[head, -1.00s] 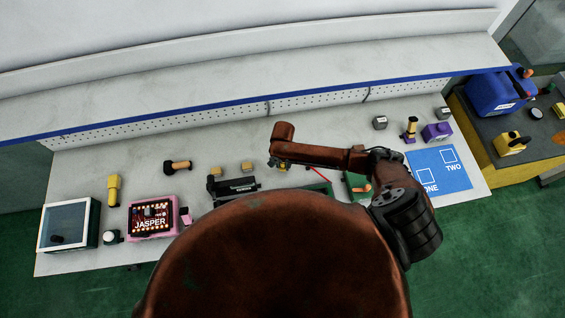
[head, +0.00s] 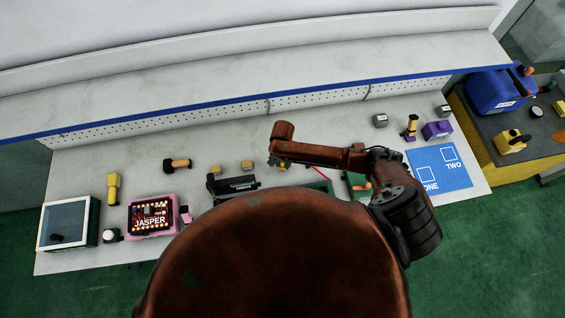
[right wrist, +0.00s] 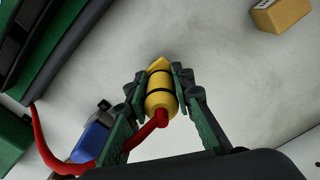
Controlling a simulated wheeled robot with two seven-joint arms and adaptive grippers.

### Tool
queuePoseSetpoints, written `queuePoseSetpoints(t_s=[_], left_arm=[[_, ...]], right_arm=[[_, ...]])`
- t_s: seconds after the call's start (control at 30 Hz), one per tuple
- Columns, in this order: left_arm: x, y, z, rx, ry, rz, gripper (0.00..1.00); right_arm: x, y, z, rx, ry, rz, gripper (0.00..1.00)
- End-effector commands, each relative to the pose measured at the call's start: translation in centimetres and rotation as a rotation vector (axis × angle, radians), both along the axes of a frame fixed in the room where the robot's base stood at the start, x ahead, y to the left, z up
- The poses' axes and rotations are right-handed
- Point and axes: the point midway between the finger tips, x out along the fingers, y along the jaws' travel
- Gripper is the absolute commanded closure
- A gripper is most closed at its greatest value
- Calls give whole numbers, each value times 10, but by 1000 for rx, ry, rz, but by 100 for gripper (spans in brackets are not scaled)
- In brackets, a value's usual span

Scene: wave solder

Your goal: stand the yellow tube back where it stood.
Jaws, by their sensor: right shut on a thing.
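The yellow tube (right wrist: 161,93), with a dark band and a red end, is between the fingers of my right gripper (right wrist: 158,82) in the right wrist view. The gripper is shut on it. In the head view my right gripper (head: 281,163) is over the middle of the bench, and only a bit of yellow shows there. The gap between tube and bench top is hard to judge. My left gripper is not seen.
A dark labelled device (head: 236,185) and tan blocks (head: 247,165) lie left of the gripper. A red curved piece (right wrist: 48,155) and a blue part (right wrist: 92,140) are close by. A blue mat (head: 440,167) lies right. Pale bench top is bare ahead.

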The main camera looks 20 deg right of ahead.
Motion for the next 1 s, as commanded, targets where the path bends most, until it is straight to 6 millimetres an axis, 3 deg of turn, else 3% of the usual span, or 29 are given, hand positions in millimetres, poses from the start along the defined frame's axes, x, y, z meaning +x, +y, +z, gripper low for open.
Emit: queuePoseSetpoints(t_s=[0.17, 0.2, 0.5, 1.0], left_arm=[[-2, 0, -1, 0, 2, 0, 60], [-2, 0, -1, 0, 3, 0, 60], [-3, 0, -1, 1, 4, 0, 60], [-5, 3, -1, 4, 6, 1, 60]], right_arm=[[0, 0, -3, 0, 0, 0, 100], [0, 0, -3, 1, -1, 0, 77], [0, 0, -3, 0, 0, 0, 58], [0, 0, 3, 1, -1, 0, 58]])
